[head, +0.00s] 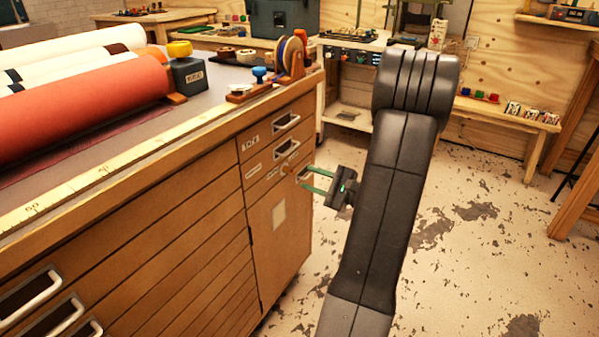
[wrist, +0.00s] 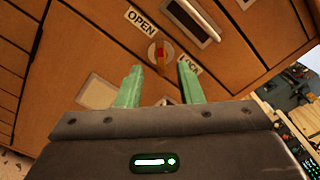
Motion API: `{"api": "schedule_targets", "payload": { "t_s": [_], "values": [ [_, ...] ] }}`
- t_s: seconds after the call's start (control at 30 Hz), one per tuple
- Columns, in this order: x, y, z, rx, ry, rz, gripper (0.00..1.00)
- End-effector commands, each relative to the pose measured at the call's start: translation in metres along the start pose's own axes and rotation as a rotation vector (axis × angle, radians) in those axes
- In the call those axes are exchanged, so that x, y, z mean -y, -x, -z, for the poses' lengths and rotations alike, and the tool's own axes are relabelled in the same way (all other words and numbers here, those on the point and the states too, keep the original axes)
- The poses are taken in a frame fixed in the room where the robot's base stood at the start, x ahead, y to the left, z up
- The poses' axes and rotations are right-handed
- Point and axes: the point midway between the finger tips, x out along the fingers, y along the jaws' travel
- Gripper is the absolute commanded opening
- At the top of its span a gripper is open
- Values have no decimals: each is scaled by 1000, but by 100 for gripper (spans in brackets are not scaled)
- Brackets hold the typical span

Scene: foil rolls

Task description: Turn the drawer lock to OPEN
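The drawer lock (wrist: 158,55) is a small round knob with an orange-red bar on the wooden cabinet front. An OPEN label (wrist: 141,21) sits at its upper left and a LOCK label (wrist: 189,66) at its right, partly hidden by a finger. The bar looks roughly upright in the wrist view, and I cannot tell which label it points to. My gripper (wrist: 160,85) is open, its two green fingers apart on either side of the knob, with nothing between them that I can see gripped. In the head view my gripper (head: 308,181) is at the cabinet's drawer front.
A drawer handle (wrist: 193,18) is right above the lock. The wooden cabinet (head: 185,225) carries several more drawers, and a large red roll (head: 80,108) lies on its top. A workbench (head: 510,118) stands at the back right. The floor right of the cabinet is clear.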

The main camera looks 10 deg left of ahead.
Motion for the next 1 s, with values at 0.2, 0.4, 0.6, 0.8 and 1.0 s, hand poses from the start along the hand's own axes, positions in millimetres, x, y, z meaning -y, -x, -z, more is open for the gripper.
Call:
{"api": "schedule_targets", "payload": {
  "t_s": [0.2,0.4,0.6,0.8,1.0],
  "values": [
    [2,47,0,-3,-2,3,34],
    [1,71,0,-1,0,2,34],
    [0,78,0,0,0,0,34],
    [0,78,0,0,0,0,34],
    [0,72,0,1,1,-1,34]
  ]
}}
